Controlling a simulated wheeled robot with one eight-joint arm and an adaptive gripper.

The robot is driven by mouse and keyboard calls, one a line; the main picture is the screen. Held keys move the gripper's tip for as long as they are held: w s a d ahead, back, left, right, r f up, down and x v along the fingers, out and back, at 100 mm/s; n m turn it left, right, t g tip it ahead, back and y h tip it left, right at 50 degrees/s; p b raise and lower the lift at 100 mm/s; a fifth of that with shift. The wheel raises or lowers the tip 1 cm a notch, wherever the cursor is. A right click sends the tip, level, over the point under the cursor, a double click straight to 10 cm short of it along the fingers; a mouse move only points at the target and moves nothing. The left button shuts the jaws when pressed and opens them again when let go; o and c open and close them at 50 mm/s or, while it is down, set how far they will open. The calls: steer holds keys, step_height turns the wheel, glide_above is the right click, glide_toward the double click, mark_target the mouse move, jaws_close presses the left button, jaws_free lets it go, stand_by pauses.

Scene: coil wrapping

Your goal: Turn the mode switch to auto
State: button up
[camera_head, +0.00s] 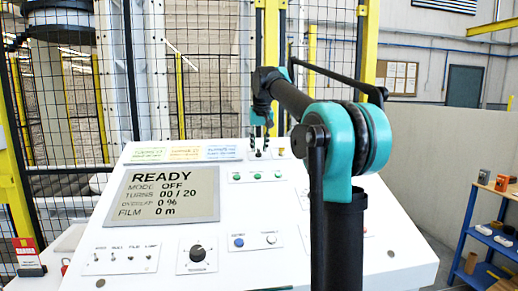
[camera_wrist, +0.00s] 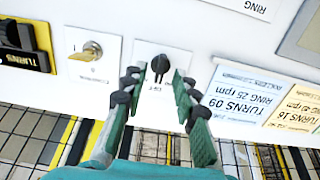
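The mode switch is most likely the small black knob (camera_wrist: 160,64) on a white plate with a blurred label, seen upside down in the wrist view. My gripper (camera_wrist: 159,78) is open, with one finger on each side of the knob and gaps between. In the head view my gripper (camera_head: 260,139) points down at the panel's top edge, largely hiding the knob. The display (camera_head: 165,194) reads READY, MODE OFF, TURNS 00 / 20, OVERLAP 0 %, FILM 0 m.
A yellow key switch (camera_wrist: 88,50) sits beside the knob, with a black TURNS counter (camera_wrist: 24,45) farther left. Colored TURNS cards (camera_wrist: 240,95) are on the other side. The panel (camera_head: 340,245) also bears a larger dial (camera_head: 198,254) and several toggles. A wire fence (camera_head: 200,90) stands behind.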

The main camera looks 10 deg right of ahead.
steer(key=shift+w+f, duration=0.25)
steer(key=shift+f, duration=0.3)
jaws_close()
steer(key=m, duration=0.4)
steer(key=shift+m, duration=0.3)
steer(key=m, duration=0.4)
steer(key=shift+d, duration=0.1)
steer(key=shift+m, duration=0.3)
stand_by(0.4)
